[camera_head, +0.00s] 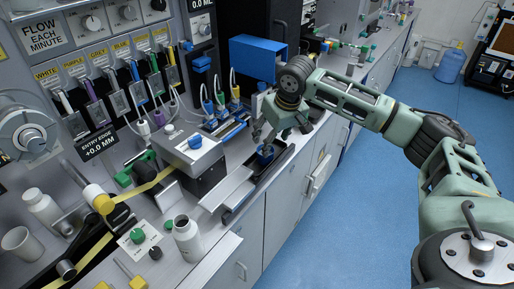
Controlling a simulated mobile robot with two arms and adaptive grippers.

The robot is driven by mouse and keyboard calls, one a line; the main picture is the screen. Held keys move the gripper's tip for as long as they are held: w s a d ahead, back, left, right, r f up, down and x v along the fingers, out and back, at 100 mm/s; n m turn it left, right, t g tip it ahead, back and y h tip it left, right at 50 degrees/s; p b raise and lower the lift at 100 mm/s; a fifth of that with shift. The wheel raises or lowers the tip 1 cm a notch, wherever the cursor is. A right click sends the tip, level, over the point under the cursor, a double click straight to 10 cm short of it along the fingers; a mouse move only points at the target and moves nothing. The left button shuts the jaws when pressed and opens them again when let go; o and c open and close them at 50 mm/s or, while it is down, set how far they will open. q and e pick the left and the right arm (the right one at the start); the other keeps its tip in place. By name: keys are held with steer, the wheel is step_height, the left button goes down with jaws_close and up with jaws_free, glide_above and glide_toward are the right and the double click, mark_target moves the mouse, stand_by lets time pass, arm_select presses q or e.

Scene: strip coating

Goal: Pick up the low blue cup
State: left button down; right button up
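The low blue cup (266,153) is small and stands in a dark shallow tray (246,190) along the front edge of the bench. My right gripper (264,138) comes in from the right and points down just above the cup. Its fingers are at or very near the cup's rim, and part of the cup is hidden by them. The view is too small to tell whether the fingers touch it or how far they are apart. My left gripper is out of view.
A white box with a blue knob (195,141) stands left of the tray. Taller cups with tubes (220,97) stand behind it. A blue bin (257,58) is farther back. A white bottle (187,238) stands at the front. The blue floor to the right is clear.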

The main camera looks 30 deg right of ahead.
steer(key=shift+w+d+f, duration=0.1)
steer(key=shift+w+f, duration=0.45)
steer(key=shift+f, duration=0.1)
steer(key=shift+x, duration=1.1)
steer(key=x, duration=0.3)
steer(key=shift+w+r, duration=0.1)
steer(key=shift+w+f, duration=0.15)
steer(key=shift+f, duration=0.2)
steer(key=c, duration=0.5)
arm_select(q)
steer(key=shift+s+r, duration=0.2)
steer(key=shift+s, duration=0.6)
arm_select(e)
steer(key=c, duration=0.4)
